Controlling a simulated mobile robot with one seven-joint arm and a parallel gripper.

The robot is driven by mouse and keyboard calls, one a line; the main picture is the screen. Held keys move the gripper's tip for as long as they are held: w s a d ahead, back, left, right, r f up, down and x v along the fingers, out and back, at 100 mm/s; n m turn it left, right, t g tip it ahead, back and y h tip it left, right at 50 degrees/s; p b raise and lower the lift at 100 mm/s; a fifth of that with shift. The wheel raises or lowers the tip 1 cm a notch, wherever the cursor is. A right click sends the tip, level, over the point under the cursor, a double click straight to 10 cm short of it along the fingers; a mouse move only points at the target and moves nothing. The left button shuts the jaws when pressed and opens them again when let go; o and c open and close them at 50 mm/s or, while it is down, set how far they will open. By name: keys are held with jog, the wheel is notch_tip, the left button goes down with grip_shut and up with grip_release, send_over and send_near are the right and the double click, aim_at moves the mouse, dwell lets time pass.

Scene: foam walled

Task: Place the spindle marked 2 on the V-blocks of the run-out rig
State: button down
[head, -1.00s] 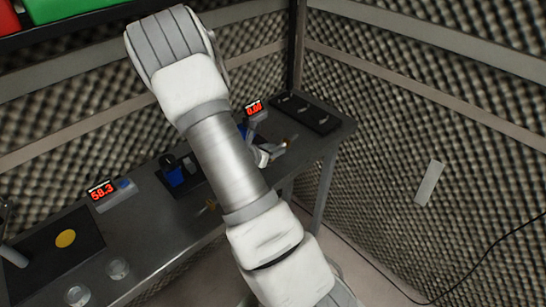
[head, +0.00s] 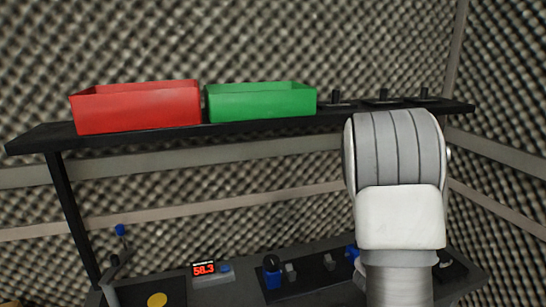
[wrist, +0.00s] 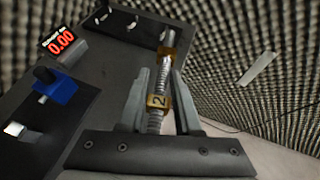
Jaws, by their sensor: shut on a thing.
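In the wrist view my gripper (wrist: 160,80) is shut on the spindle (wrist: 157,101), a ribbed metal shaft with brass-coloured collars. The collar between the fingers shows a 2. The shaft points up and away past the fingertips. In the head view my arm hides the gripper and spindle. The run-out rig (head: 310,282) appears to be the dark base on the bench, with small grey blocks (head: 329,261) between blue parts. One end shows in the wrist view, with a blue block (wrist: 64,90) and a light grey piece (wrist: 15,129) left of my gripper, apart from the spindle.
A shelf (head: 40,137) above the bench carries a red bin (head: 137,108) and a green bin (head: 261,103). Foam walls are close behind.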

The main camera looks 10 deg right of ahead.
jog(key=w+a+r+n+t+y, duration=0.2)
jog(key=w+a+n, duration=0.1)
jog(key=a, duration=0.8)
jog(key=w+a+r+n+t+y, duration=0.2)
jog(key=w+a+n+y, duration=0.1)
jog(key=a, duration=0.8)
jog(key=w+a+r+n+t+y, duration=0.2)
jog(key=w+a+r+n, duration=0.1)
jog(key=a, duration=0.8)
jog(key=shift+w+a+n+t+y, duration=0.15)
jog(key=shift+w+n+t+y, duration=0.2)
jog(key=shift+w+n, duration=0.2)
